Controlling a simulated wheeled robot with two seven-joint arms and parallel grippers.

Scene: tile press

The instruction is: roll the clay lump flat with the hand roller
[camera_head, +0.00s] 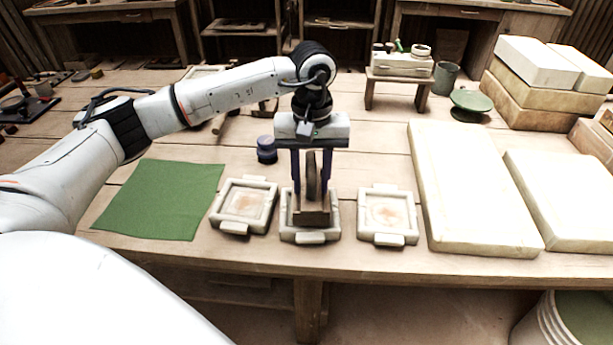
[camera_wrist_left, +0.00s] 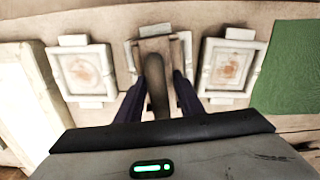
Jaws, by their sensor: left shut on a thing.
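My left gripper (camera_head: 311,182) points down over the middle pale mould (camera_head: 288,232), shut on the upright dark grip of a brown block-shaped tool (camera_head: 312,217). In the left wrist view the grip (camera_wrist_left: 158,92) stands between the fingers and the brown block (camera_wrist_left: 157,45) lies at the middle mould. The block covers most of that mould's inside; I cannot tell whether it touches the contents. The left mould (camera_head: 229,226) and right mould (camera_head: 398,238) hold flat, reddish-marked squares. I cannot make out a clay lump or a hand roller for sure. My right gripper is out of view.
A green cloth (camera_head: 160,200) lies left of the moulds. Pale slabs (camera_head: 470,195) lie to the right, with stacked blocks (camera_head: 535,66) behind. A dark blue jar (camera_head: 266,152) stands behind the moulds. A small wooden stand (camera_head: 399,84) and green dish (camera_head: 472,103) are farther back.

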